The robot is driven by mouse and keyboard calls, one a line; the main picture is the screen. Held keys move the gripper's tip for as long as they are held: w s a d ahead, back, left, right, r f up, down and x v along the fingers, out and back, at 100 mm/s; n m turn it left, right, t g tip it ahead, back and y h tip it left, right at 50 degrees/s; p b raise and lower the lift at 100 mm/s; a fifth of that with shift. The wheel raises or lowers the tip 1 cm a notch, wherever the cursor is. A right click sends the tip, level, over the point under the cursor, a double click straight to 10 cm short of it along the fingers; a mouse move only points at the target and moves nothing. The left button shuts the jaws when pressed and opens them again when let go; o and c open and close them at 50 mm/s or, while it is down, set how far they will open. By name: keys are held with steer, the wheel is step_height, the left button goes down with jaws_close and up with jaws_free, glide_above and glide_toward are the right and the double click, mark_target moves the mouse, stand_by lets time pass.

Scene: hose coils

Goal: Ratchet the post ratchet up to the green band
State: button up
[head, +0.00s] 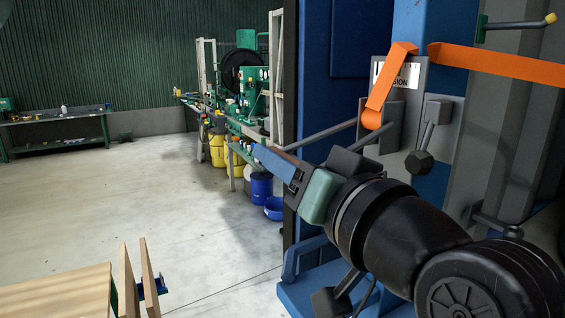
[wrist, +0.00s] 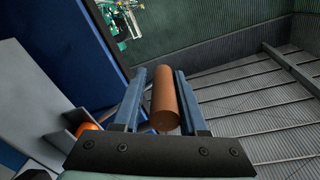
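The post ratchet (head: 378,142) is a grey box on the blue post, with an orange strap (head: 391,82) running down into it. Its label is partly covered by the strap, and its bar (head: 325,133) slants down left toward my gripper (head: 278,163). In the wrist view, a brown cylindrical grip (wrist: 166,98) lies between the two blue fingers of my gripper (wrist: 160,92). It is close to the right finger, with a narrow gap at the left finger. A small green piece (head: 482,28) shows at upper right; I cannot tell whether it is the green band.
The blue post (head: 328,80) stands close behind my arm. A grey block with a knobbed lever (head: 430,138) is right of the ratchet. A wooden piece (head: 65,292) is at lower left.

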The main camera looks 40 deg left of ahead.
steer(key=shift+f, duration=0.1)
steer(key=shift+s+d+f+b, duration=0.1)
steer(key=shift+s+d+b, duration=0.05)
steer(key=shift+d+b, duration=0.15)
steer(key=b+v, duration=0.5)
steer(key=v, duration=0.7)
steer(key=shift+d, duration=0.15)
